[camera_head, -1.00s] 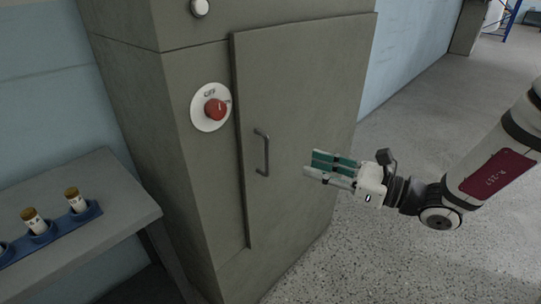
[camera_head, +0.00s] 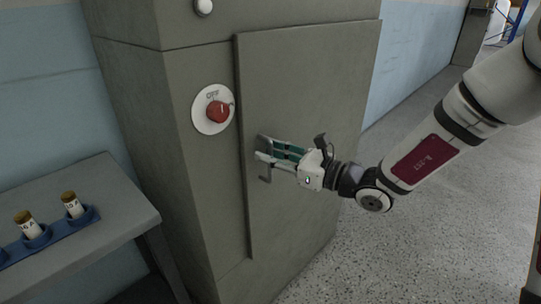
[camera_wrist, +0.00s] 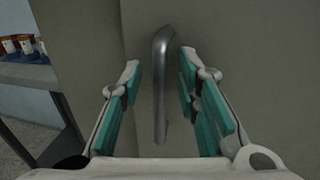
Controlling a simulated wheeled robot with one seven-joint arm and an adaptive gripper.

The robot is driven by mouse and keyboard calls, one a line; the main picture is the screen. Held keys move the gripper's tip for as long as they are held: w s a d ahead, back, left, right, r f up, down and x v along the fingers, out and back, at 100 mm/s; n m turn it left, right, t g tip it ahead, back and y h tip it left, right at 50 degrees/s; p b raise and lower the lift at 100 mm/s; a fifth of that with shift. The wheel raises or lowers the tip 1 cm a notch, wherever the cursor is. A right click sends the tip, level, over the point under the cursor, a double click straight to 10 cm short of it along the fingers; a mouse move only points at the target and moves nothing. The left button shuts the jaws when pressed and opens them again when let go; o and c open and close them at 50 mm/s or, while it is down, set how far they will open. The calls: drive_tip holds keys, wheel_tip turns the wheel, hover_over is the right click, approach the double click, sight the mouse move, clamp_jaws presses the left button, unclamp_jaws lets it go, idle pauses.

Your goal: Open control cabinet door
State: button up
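The control cabinet door (camera_head: 305,85) is a flat grey panel that looks shut, flush with the cabinet front (camera_head: 190,180). Its handle (camera_head: 265,178) is a vertical metal bar near the door's left edge, partly hidden behind my fingers in the head view. My gripper (camera_head: 268,149) is at the handle, coming from the right. In the wrist view the handle (camera_wrist: 160,85) stands between the two green-padded fingers of my gripper (camera_wrist: 160,90). The fingers are open, with a gap on each side of the bar.
A red rotary switch (camera_head: 218,112) on a white plate marked OFF is left of the door. A grey table (camera_head: 120,205) at the left carries a blue rack (camera_head: 55,236) with labelled bottles. Open floor (camera_head: 430,240) lies to the right.

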drive_tip(key=shift+a, duration=0.2)
clamp_jaws()
